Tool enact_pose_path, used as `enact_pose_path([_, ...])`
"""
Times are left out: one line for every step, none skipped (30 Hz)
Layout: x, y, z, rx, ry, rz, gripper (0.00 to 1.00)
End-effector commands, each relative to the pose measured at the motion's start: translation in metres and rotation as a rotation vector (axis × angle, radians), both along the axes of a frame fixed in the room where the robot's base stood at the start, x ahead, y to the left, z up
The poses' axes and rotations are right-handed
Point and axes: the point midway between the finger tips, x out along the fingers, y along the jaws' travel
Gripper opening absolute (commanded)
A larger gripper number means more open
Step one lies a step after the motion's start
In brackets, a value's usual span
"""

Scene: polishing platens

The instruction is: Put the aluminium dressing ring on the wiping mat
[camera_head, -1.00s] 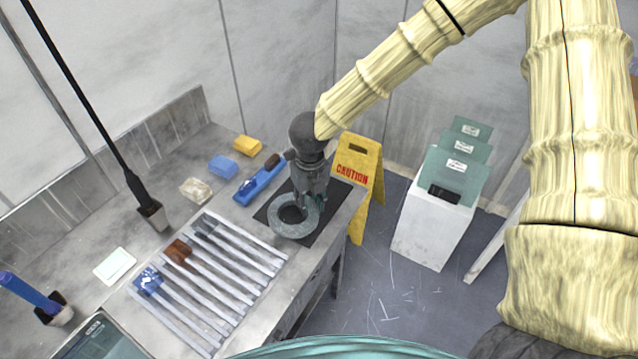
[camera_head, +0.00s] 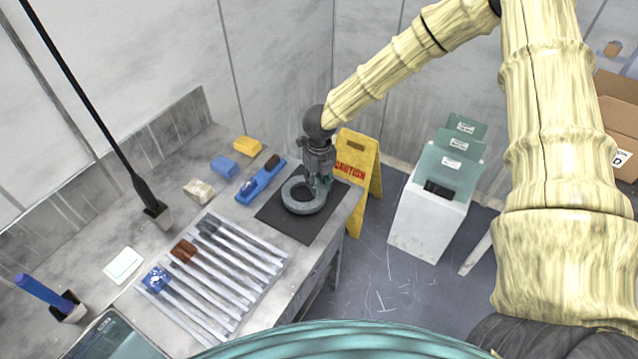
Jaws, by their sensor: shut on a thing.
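The dressing ring (camera_head: 294,204) is a thick grey ring over the middle of the dark wiping mat (camera_head: 301,229), at the right end of the bench. My gripper (camera_head: 322,188) points down at the ring's right side and is shut on its rim. The ring looks about level. I cannot tell whether its underside touches the mat or is slightly above it. The front part of the mat is bare. The fingertips are partly hidden against the ring.
A slatted rack (camera_head: 213,268) with brushes lies left of the mat. A blue tool (camera_head: 261,181), a blue sponge (camera_head: 224,167) and a yellow sponge (camera_head: 248,146) lie behind. A yellow caution sign (camera_head: 358,165) and a white bin (camera_head: 428,222) stand on the floor to the right.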

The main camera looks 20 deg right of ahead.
Motion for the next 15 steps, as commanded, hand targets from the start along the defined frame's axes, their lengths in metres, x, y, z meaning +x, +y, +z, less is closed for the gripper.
enact_pose_path([0.001, 0.001, -0.001, 0.000, 0.000, 0.001, 0.00])
enact_pose_path([0.001, 0.001, -0.004, 0.000, 0.000, 0.000, 0.00])
enact_pose_path([0.000, 0.000, -0.008, 0.000, 0.000, 0.000, 0.00])
enact_pose_path([0.000, 0.001, -0.010, 0.001, 0.000, 0.000, 0.00])
enact_pose_path([0.001, 0.001, -0.012, 0.001, -0.001, 0.000, 0.00])
enact_pose_path([0.001, 0.001, -0.014, 0.001, -0.002, 0.000, 0.00])
enact_pose_path([0.001, 0.001, -0.015, 0.002, -0.002, 0.001, 0.00])
enact_pose_path([0.001, 0.001, -0.015, 0.002, -0.003, 0.001, 0.00])
enact_pose_path([0.001, 0.001, -0.015, 0.002, -0.003, 0.001, 0.00])
enact_pose_path([0.001, 0.001, -0.015, 0.002, -0.003, 0.000, 0.00])
enact_pose_path([0.001, 0.001, -0.015, 0.002, -0.003, 0.001, 0.00])
enact_pose_path([0.001, 0.001, -0.015, 0.002, -0.003, 0.001, 0.00])
enact_pose_path([0.001, 0.001, -0.015, 0.001, -0.003, 0.000, 0.00])
enact_pose_path([0.001, 0.001, -0.016, 0.001, -0.003, 0.000, 0.00])
enact_pose_path([0.001, 0.001, -0.016, 0.001, -0.002, 0.000, 0.00])
